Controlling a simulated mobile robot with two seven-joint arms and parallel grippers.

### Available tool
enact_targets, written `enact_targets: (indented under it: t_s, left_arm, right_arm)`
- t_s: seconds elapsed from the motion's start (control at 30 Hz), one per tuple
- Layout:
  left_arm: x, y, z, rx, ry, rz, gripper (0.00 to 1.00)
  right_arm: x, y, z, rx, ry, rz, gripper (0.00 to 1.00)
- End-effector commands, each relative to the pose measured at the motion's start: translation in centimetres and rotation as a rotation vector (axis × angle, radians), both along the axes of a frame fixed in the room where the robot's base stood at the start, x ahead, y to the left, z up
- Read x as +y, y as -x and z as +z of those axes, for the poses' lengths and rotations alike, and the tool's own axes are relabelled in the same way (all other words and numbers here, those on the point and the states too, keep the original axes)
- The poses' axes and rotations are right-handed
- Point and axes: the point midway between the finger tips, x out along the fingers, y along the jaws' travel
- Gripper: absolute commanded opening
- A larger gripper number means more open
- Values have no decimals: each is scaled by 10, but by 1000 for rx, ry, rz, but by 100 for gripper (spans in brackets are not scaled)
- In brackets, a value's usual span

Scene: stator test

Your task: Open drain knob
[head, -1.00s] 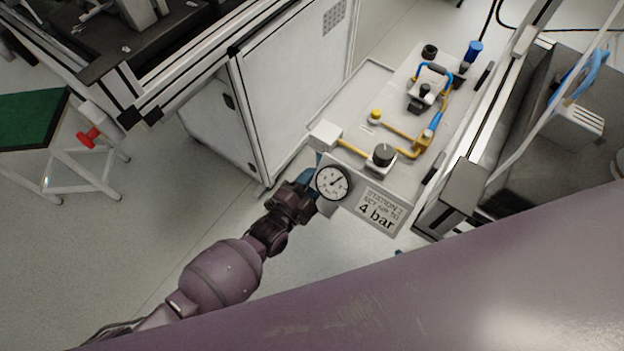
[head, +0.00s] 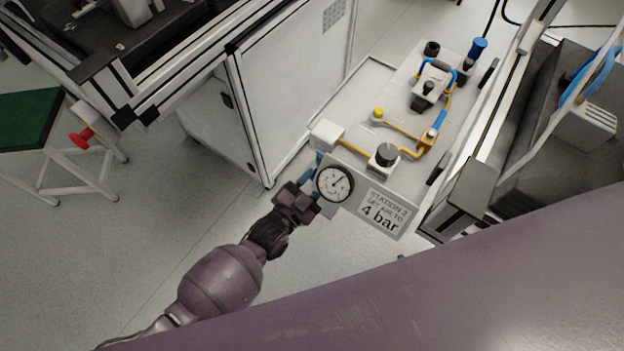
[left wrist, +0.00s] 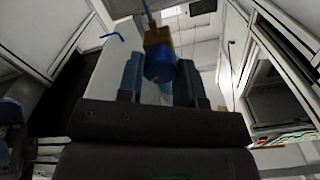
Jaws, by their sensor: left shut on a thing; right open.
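A blue knob (left wrist: 160,64) on a brass-coloured fitting (left wrist: 158,37) shows in the left wrist view. My left gripper (left wrist: 161,78) has its two fingers on either side of this knob and is shut on it. A sign (head: 384,213) reading "4 bar" is right of the gauge. I cannot make out the left gripper's hold in the head view.
The station panel (head: 350,100) carries a black knob (head: 385,154), yellow pipes and blue fittings. A white cabinet (head: 290,90) stands left of it, a grey bin (head: 545,130) right. My purple body part covers the lower right. Floor (head: 110,240) is clear at lower left.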

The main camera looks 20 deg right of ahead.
Motion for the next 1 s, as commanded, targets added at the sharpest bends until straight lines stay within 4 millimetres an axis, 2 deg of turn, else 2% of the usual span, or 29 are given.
enact_targets:
  t_s: [0.3, 0.73, 0.77, 0.9, 1.0]
  left_arm:
    - [0, 0, 0, 73, 58, 0, 10]
    - [0, -1, 1, 78, 62, 0, 10]
    - [0, -1, 1, 78, 62, 0, 38]
    - [0, 0, 1, 78, 62, 0, 59]
    - [0, 0, 0, 78, 62, 0, 59]
  right_arm:
    - [0, 0, -1, 0, 5, 5, 86]
    - [0, 0, -1, -3, 6, 6, 86]
    - [0, 0, -1, -3, 6, 6, 86]
    - [0, -1, -1, -3, 6, 6, 86]
    - [0, -1, -1, -3, 6, 6, 86]
